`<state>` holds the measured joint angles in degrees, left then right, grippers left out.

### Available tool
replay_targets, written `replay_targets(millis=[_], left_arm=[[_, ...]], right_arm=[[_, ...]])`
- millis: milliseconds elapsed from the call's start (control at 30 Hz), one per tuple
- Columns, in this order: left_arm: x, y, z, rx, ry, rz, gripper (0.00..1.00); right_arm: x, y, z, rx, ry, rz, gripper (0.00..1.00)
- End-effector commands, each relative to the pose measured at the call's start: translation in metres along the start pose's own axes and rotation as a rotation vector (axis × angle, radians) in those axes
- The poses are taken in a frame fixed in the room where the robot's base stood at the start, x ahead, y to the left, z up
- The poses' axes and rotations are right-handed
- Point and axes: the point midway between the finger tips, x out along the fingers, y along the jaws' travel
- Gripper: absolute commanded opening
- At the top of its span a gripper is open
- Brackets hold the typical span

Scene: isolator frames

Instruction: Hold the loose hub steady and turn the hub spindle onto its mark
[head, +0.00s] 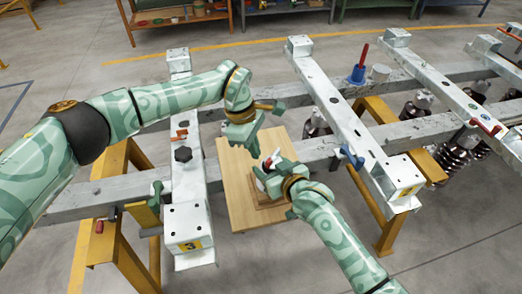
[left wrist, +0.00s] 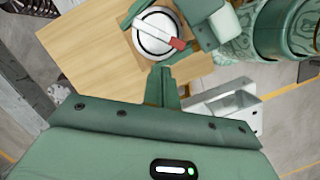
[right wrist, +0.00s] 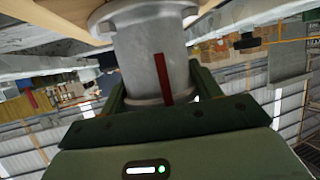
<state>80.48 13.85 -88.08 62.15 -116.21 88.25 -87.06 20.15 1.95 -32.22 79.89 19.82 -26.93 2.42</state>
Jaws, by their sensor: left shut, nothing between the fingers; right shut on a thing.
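The hub (right wrist: 145,55) is a grey metal cylinder with a wide flange and a red stripe down its side in the right wrist view. My right gripper (head: 270,168) is shut on it, with fingers on both sides. In the left wrist view the hub spindle (left wrist: 153,33) shows as a pale round top inside a dark ring. A mark for the spindle cannot be made out. My left gripper (head: 247,138) is shut and empty. Its fingertips (left wrist: 161,72) are beside the hub, apart from the spindle as far as I can tell.
A wooden board (head: 236,195) lies under the hub between the frame's rails. A white crossbeam (head: 188,205) with a dark bolt stands left, another (head: 345,125) right. A blue holder with a red handle (head: 359,66) stands farther back. Yellow trestles (head: 118,235) carry the rails.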

Motion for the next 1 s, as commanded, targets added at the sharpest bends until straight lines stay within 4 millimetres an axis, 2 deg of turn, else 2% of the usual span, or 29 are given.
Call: replay_targets(millis=[67,300,467,567,667,733,867,1000], left_arm=[[-0.005,0.005,-0.020,-0.008,0.003,0.003,0.00],[-0.067,0.008,-0.017,-0.001,0.002,0.004,0.00],[-0.093,0.009,-0.018,-0.002,0.003,0.002,0.00],[-0.103,0.010,-0.015,0.003,0.002,0.004,0.18],[-0.108,0.013,0.009,0.051,0.014,0.007,0.18],[-0.107,0.016,0.036,0.041,0.052,0.010,0.18],[-0.106,0.016,0.061,-0.230,0.119,0.026,0.18],[-0.104,0.014,0.078,-0.606,0.175,0.069,0.18]], right_arm=[[0.000,0.000,0.001,0.000,-0.001,0.001,0.00],[0.000,0.000,0.001,0.000,-0.001,0.001,0.00],[0.000,0.000,0.001,0.000,-0.001,0.001,0.00],[0.000,0.000,0.001,0.001,-0.001,0.001,0.00],[0.000,0.000,0.001,0.000,-0.001,0.000,0.00],[0.000,0.000,0.001,0.000,-0.001,0.000,0.00],[0.000,0.000,0.001,0.000,-0.001,0.000,0.00],[0.000,0.001,0.001,0.000,-0.001,0.001,0.00]])
